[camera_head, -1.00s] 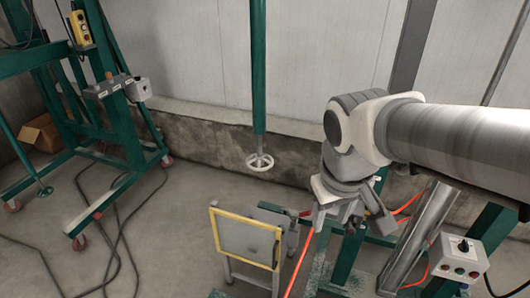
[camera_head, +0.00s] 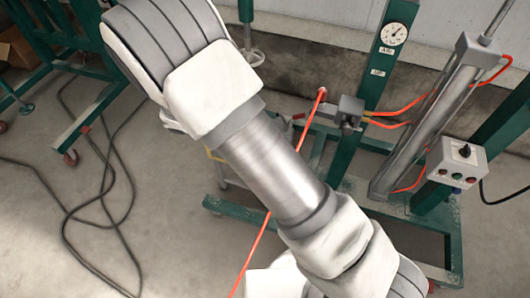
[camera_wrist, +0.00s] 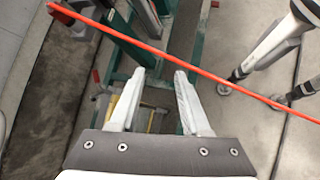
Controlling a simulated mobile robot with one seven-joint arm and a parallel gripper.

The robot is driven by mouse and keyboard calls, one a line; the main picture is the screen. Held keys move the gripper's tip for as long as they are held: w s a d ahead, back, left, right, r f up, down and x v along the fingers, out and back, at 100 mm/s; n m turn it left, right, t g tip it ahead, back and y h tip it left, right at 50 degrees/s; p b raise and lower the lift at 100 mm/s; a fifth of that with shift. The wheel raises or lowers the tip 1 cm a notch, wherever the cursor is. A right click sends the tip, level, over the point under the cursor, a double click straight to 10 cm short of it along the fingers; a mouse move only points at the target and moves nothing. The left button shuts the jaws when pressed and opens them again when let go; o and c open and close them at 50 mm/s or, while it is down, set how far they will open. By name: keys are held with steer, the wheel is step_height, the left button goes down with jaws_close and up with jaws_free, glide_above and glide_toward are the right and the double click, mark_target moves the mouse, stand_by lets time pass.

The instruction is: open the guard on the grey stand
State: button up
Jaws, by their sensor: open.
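The guard is the yellow-edged panel. My arm hides most of it in the head view, where only a bit of its yellow edge (camera_head: 214,156) shows. Part of the yellow guard frame (camera_wrist: 153,122) shows between my fingers in the wrist view, below and beyond the fingertips. A leg of the grey stand (camera_head: 221,178) shows beside my arm; the rest of the stand is hidden. My gripper (camera_wrist: 159,74) is open with nothing between its fingers, pointing down towards the green framework. I cannot see it in the head view.
An orange hose (camera_head: 255,246) runs from the green stand, and it crosses close over the fingertips in the wrist view (camera_wrist: 120,34). A control box (camera_head: 458,163) and a metal cylinder (camera_head: 425,125) stand right. Dark cables (camera_head: 105,190) lie on the open floor left.

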steer(key=s+a+f+n+t+b, duration=0.1)
steer(key=a+f+n+t+b, duration=0.25)
steer(key=f+n+t, duration=0.75)
steer(key=a+f+n+t+b, duration=0.2)
steer(key=a+f+n, duration=0.2)
steer(key=f, duration=1.3)
steer(key=shift+n, duration=0.3)
steer(key=x, duration=0.5)
steer(key=b+x, duration=0.1)
steer(key=x, duration=0.5)
steer(key=b+x, duration=0.1)
steer(key=x, duration=0.5)
steer(key=shift+d+r, duration=0.35)
steer(key=shift+c, duration=0.2)
steer(key=shift+h, duration=0.3)
jaws_close()
